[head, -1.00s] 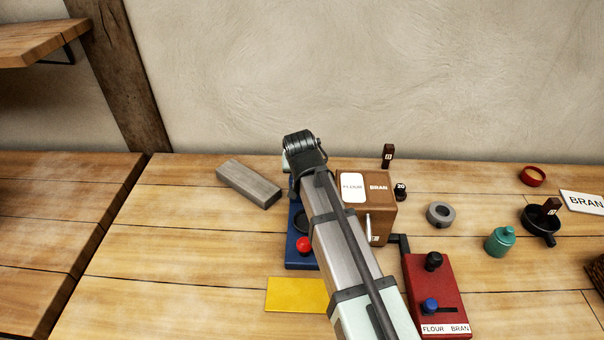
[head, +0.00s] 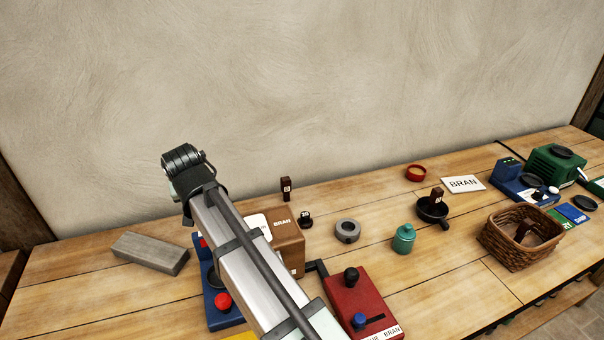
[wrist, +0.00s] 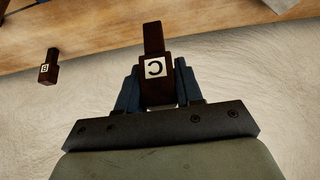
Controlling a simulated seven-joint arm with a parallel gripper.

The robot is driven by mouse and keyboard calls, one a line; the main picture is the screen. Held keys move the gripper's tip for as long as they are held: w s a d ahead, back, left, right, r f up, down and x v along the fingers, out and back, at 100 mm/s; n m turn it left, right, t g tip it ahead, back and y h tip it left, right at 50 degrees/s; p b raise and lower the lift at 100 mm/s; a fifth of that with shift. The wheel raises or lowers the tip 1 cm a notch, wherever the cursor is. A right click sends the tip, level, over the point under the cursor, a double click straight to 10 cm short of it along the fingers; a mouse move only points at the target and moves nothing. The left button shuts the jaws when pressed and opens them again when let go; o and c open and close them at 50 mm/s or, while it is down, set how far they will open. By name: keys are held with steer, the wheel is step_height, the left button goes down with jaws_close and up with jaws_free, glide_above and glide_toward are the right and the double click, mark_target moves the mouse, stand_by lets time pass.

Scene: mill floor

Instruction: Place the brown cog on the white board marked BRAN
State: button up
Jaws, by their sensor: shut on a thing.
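My gripper (wrist: 157,88) is shut on a dark brown cog (wrist: 154,42) with a white label reading C, seen in the wrist view between the blue fingers. In the head view my wrist is raised at the left, above the bench's back edge; the fingers and held cog are hidden there. The white board marked BRAN (head: 464,184) lies flat at the back right of the bench, far to the right of my gripper, with nothing on it. Another brown cog (head: 286,188) stands at the back of the bench; a labelled brown cog (wrist: 48,68) also shows in the wrist view.
Between my arm and the board are a brown FLOUR/BRAN box (head: 288,243), grey ring (head: 347,230), teal bottle (head: 404,239), black pan (head: 428,214) holding a brown cog, and red dish (head: 416,172). A basket (head: 497,250) stands front right. A red lever box (head: 365,302) is in front.

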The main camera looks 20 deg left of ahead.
steer(key=w+d+m+t+h, duration=0.1)
steer(key=w+d+m, duration=0.2)
steer(key=w+d, duration=0.9)
steer(key=m+h, duration=0.6)
steer(key=m, duration=0.5)
glide_above(464, 182)
steer(key=shift+t, duration=0.3)
steer(key=shift+w+f, duration=0.1)
steer(key=shift+f, duration=4.35)
steer(key=shift+f, duration=0.1)
steer(key=o, duration=1)
